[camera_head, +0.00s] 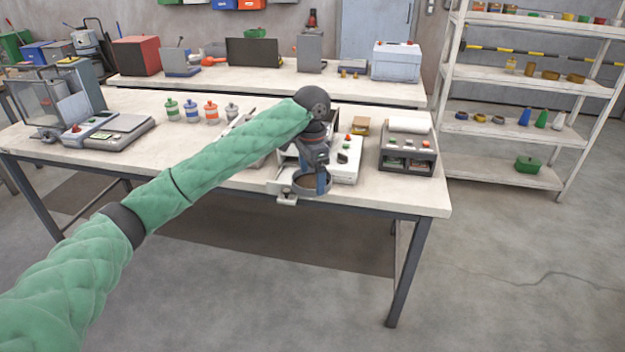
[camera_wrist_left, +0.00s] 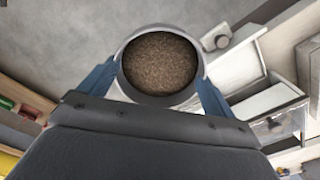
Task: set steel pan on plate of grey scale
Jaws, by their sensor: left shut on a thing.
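The steel pan (camera_head: 303,188) is in my left gripper (camera_head: 314,176), at the front edge of the workbench in the head view. In the left wrist view the pan's round rim (camera_wrist_left: 199,94) sits between the two blue fingers, which are shut on it. Brown pellets (camera_wrist_left: 160,62) fill it, and it looks about level. The grey scale (camera_head: 105,144), low and flat-topped, stands near the left end of the bench. Its plate (camera_head: 130,123) looks empty. The pan is well to the right of the scale. My right gripper is not in view.
A clear-walled box (camera_head: 50,98) stands behind and left of the scale. Several capped bottles (camera_head: 191,111) stand between scale and arm. A white device (camera_head: 346,168) and a grey rack (camera_head: 407,158) stand right of the pan. The bench front left of the arm is mostly bare.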

